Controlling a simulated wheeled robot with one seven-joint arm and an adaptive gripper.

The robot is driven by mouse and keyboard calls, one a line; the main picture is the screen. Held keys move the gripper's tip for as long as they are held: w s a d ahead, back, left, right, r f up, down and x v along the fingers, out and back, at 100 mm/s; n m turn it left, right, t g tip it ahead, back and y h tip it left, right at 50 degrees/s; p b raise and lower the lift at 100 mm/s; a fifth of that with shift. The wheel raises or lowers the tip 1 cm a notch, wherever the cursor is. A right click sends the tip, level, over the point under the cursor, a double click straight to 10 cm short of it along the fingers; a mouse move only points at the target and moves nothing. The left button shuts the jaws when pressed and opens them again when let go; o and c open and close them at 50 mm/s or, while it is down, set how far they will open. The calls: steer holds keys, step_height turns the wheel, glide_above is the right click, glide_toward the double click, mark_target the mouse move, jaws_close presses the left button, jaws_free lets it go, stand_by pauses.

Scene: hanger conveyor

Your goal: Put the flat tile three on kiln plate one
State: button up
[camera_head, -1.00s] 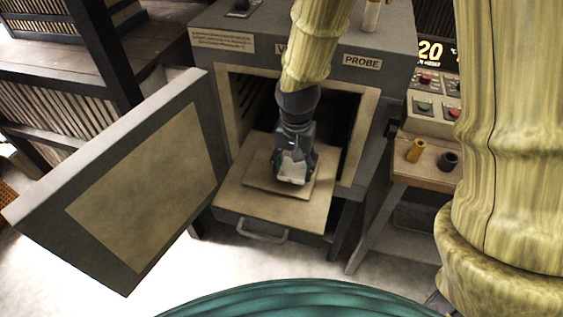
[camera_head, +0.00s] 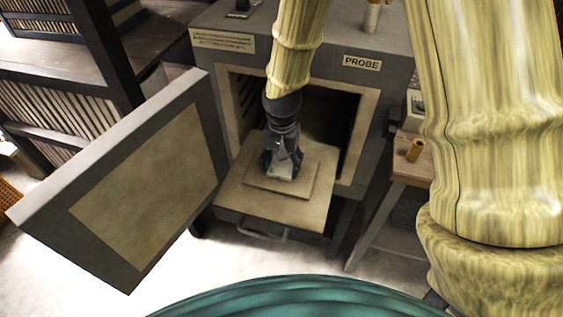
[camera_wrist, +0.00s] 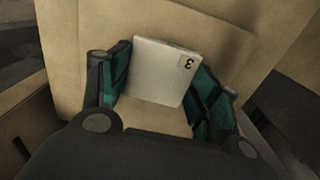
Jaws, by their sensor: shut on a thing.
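The flat tile three (camera_wrist: 160,72) is a thin pale square with a "3" in one corner. In the wrist view it stands between the green pads of my gripper (camera_wrist: 165,90), which is shut on it. In the head view my gripper (camera_head: 281,170) points down over kiln plate one (camera_head: 300,188), a flat beige slab on the pulled-out kiln shelf (camera_head: 260,213). The tile (camera_head: 280,172) shows small and pale at the fingertips there. I cannot tell whether its lower edge touches the plate.
The kiln door (camera_head: 145,190) hangs open at the left. A side table (camera_head: 408,165) with an orange cylinder (camera_head: 415,150) is at the right. The front of the shelf is clear.

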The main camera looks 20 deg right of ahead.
mark_target(282, 166)
steer(key=shift+f, duration=0.1)
steer(key=o, duration=1.1)
step_height(282, 166, up, 12)
steer(key=shift+b, duration=0.3)
